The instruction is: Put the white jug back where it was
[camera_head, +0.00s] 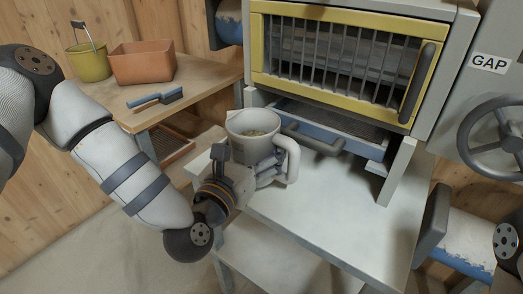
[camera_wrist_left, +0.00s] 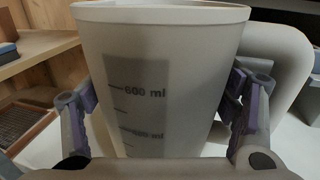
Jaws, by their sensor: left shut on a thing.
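The white jug (camera_head: 258,130) stands upright over the left part of the white table in the head view, with grainy feed inside it. Its handle points right. In the left wrist view the jug (camera_wrist_left: 165,75) fills the middle, with volume marks on its wall and its handle at the right. My left gripper (camera_head: 262,170) is shut around the jug's body, one finger on each side, as the left wrist view (camera_wrist_left: 165,115) also shows. I cannot tell whether the jug's base touches the table.
The feed mixer with its yellow-framed barred door (camera_head: 340,60) and blue drawer (camera_head: 335,135) stands behind the jug. The white table (camera_head: 330,205) is clear at front right. A wooden table (camera_head: 190,80) at left holds an orange bin (camera_head: 143,64), green bucket (camera_head: 90,62) and blue brush (camera_head: 155,98).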

